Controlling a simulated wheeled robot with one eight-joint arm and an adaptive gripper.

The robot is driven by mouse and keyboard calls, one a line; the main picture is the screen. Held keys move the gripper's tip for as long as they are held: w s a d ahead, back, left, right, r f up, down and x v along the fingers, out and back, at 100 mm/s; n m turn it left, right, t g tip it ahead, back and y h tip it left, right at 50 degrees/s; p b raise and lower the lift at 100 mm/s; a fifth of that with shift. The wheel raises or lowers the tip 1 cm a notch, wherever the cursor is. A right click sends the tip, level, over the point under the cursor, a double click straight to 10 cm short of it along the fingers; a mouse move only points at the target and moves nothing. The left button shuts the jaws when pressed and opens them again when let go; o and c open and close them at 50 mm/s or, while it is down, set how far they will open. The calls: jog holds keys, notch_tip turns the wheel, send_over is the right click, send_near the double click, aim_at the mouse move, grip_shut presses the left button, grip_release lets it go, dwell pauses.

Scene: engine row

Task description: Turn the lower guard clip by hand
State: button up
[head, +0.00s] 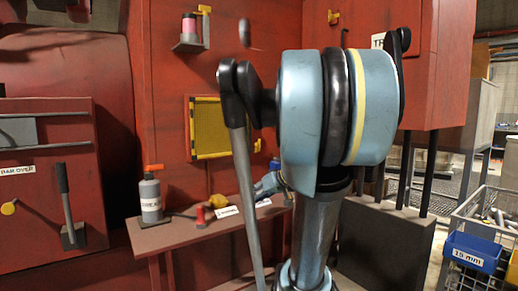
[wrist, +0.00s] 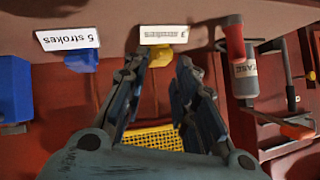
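A yellow mesh guard (head: 210,127) is on the red wall in the head view, left of my arm. It shows upside down in the wrist view (wrist: 150,138), between and behind my fingers. A small yellow piece (head: 257,145) sits beside its right edge, close to my arm. I cannot tell whether it is a guard clip, and no lower clip shows clearly. My arm's links block part of the head view.
A red bench (head: 175,235) below the guard carries a grey grease bottle (head: 150,195), seen right of my gripper in the wrist view (wrist: 243,80). A "5 strokes" label (wrist: 68,37) and another label (wrist: 163,34) stand there. A wire basket with blue bins (head: 473,250) is at right.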

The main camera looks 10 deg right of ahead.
jog(key=w+d+r+t, duration=0.4)
jog(key=w+d+r, duration=0.2)
jog(key=w+r, duration=0.3)
jog(key=t, duration=0.4)
send_near(259, 145)
jog(key=x, duration=1)
jog(key=shift+w+d, duration=0.1)
jog(key=shift+w, duration=0.1)
grip_shut()
